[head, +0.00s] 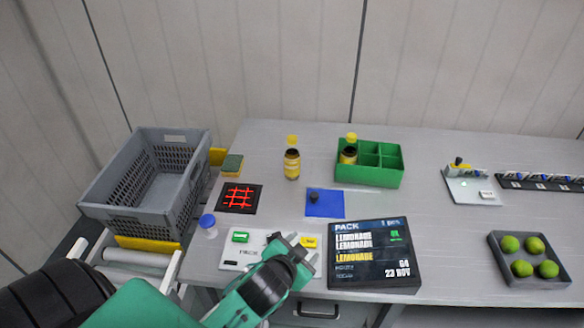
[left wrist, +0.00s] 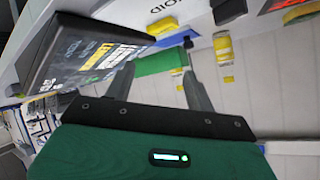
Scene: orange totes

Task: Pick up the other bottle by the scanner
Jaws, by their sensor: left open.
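A yellow bottle with a dark band and yellow cap (head: 292,164) stands upright on the table, right of the scanner (head: 239,198), a black square with red glowing lines. A similar bottle (head: 349,154) stands in the left part of the green divided crate (head: 370,178). My left gripper (head: 306,247) is open and empty above the white button panel, in front of both bottles and apart from them. In the left wrist view the fingers (left wrist: 158,56) are spread, with the green crate (left wrist: 158,64) beyond them and a yellow bottle (left wrist: 222,48) to their right. My right gripper is not visible.
A grey basket (head: 150,180) stands at the left. A blue mat (head: 325,203) with a dark knob lies mid-table. The tilted PACK screen (head: 372,255) stands close right of my gripper. A white-lidded jar with blue cap (head: 208,224) and a tray of limes (head: 528,262) flank the area.

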